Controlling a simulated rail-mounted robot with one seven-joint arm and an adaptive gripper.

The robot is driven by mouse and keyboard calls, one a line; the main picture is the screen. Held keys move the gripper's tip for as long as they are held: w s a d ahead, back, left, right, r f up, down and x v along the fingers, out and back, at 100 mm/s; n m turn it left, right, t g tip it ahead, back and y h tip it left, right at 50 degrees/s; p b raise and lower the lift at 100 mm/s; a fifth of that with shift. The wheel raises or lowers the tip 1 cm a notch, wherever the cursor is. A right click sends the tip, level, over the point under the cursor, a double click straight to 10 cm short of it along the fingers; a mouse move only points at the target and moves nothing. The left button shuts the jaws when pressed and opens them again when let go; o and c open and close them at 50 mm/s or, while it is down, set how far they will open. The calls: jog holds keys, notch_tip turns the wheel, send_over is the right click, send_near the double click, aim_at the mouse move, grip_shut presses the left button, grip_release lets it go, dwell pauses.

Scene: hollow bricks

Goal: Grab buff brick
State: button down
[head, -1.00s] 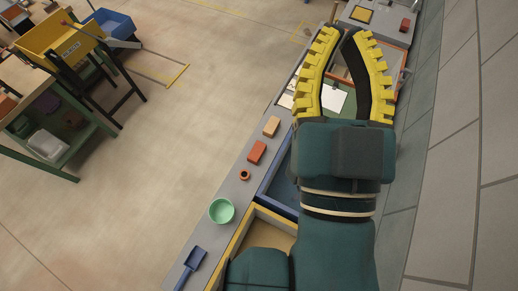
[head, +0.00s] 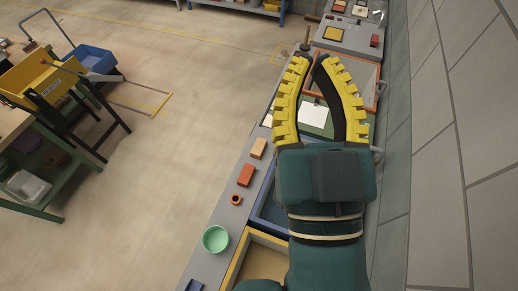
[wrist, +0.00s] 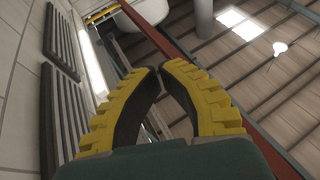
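The buff brick (head: 258,148) lies on the grey ledge in the head view, left of my arm and just beyond a red-orange brick. My gripper (head: 311,64) is raised above the bench, beyond and to the right of the buff brick, apart from it. Its two yellow ribbed fingers curve inward, with a narrow gap between the tips and nothing between them. In the wrist view, my gripper (wrist: 160,69) points up toward the ceiling and wall; no brick shows there.
The red-orange brick (head: 246,175), a small orange ring (head: 236,199) and a green bowl (head: 215,239) line the ledge. A yellow-edged bin (head: 262,262) and an orange-edged tray (head: 371,88) sit along the bench. A tiled wall (head: 440,130) stands close on the right.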

dwell(0.3)
grip_release()
dwell(0.3)
